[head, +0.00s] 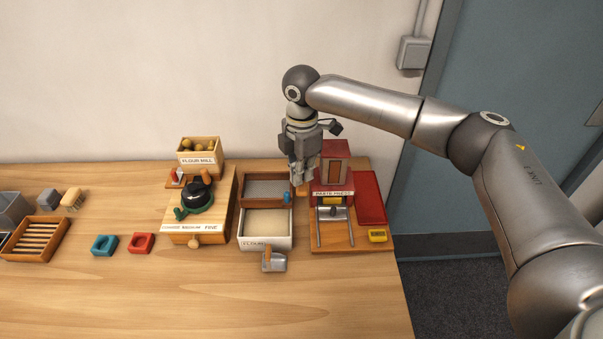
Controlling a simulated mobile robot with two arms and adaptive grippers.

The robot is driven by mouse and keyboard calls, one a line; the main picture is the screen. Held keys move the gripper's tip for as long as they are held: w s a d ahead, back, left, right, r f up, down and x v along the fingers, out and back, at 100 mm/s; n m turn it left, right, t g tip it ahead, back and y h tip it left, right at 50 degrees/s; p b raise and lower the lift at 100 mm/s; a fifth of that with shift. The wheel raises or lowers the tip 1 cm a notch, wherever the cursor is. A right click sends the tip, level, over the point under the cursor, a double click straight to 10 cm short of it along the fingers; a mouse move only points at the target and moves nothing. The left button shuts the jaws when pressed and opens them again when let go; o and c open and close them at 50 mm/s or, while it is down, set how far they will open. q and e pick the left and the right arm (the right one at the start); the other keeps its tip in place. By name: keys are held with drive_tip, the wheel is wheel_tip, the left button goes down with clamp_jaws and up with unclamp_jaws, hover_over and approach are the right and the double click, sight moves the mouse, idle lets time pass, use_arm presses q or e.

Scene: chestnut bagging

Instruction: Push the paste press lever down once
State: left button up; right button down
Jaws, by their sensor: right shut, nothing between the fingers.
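The paste press (343,165) is a red housing labelled "PASTE PRESS" on a wooden base at the right end of the table. A metal cylinder and two rails show at its front. My right gripper (301,182) is shut and empty, pointing down at the left side of the housing. From this view I cannot tell whether it touches the press. A small orange-brown part shows beside the fingertips; I cannot tell whether it is the lever. My left gripper is not in view.
A red tray (370,198) and a yellow block (377,236) are right of the press. Left of it are a flour box (265,243), a metal scoop (274,262) and the flour mill (201,158). The table front is clear.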

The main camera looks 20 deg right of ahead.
sight(302, 187)
drive_tip(key=shift+f, duration=1.1)
drive_tip(key=shift+f, duration=1.1)
drive_tip(key=shift+s+f, duration=0.1)
drive_tip(key=shift+f, duration=0.05)
drive_tip(key=shift+s+f, duration=0.1)
drive_tip(key=shift+f, duration=1)
drive_tip(key=shift+s+f+b, duration=0.2)
drive_tip(key=shift+f+b, duration=0.15)
drive_tip(key=shift+f, duration=0.75)
